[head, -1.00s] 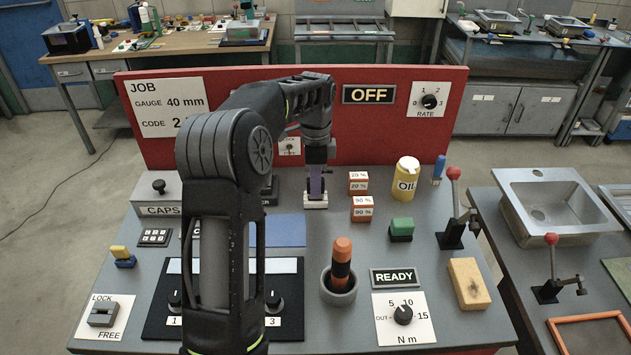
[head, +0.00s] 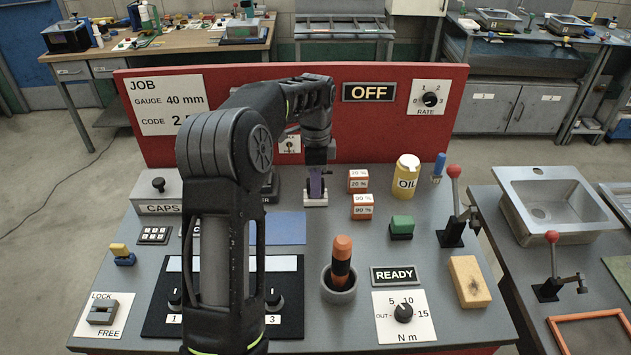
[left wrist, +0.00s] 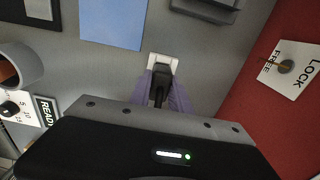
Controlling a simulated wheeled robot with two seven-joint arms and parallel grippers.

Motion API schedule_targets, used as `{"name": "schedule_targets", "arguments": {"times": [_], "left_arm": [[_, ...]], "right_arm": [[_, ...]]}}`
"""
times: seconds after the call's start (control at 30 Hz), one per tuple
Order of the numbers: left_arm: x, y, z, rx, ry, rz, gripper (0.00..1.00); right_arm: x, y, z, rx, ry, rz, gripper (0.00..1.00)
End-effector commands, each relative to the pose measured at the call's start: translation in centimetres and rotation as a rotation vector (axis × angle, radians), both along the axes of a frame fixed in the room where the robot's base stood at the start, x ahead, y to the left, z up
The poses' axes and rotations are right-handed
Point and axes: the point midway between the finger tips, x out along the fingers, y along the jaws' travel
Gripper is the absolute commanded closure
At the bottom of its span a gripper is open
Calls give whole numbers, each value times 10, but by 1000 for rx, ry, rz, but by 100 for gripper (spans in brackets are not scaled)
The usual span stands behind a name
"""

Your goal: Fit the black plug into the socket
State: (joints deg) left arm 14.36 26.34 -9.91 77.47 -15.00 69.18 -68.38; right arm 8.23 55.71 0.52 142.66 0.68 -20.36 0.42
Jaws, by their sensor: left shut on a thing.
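The black plug (left wrist: 159,92) is between the purple fingers of my left gripper (left wrist: 165,88) in the left wrist view. The gripper is shut on it. The plug's far end is at the white socket (left wrist: 162,62), and I cannot tell how deep it sits. In the head view, my left gripper (head: 316,187) points down over the white socket (head: 316,203), near the red back panel. The plug is mostly hidden by the fingers there. My right gripper is not in view.
Orange-and-white blocks (head: 361,206) stand just right of the socket, with a yellow OIL can (head: 407,177) beyond. A blue mat (head: 285,228) lies to the front left. A grey cup (head: 338,289) holds an orange-handled tool. The red panel (head: 380,125) rises behind.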

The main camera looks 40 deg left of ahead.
Motion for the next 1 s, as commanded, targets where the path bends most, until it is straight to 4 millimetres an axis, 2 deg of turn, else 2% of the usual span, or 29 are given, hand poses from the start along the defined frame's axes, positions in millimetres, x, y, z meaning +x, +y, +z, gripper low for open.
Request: {"name": "schedule_targets", "arguments": {"times": [0.3, 0.33, 0.6, 0.9, 1.0], "left_arm": [[0, 0, -8, 1, -1, 0, 100], [0, 0, -7, 1, -1, 0, 74], [0, 0, -7, 0, 0, 0, 52], [0, 0, -7, 0, 0, 0, 51], [1, 0, -2, 0, -1, 0, 51]], "right_arm": [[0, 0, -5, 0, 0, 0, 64], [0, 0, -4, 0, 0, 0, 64], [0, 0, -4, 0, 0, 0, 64], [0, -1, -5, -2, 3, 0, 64], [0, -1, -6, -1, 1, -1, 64]]}}
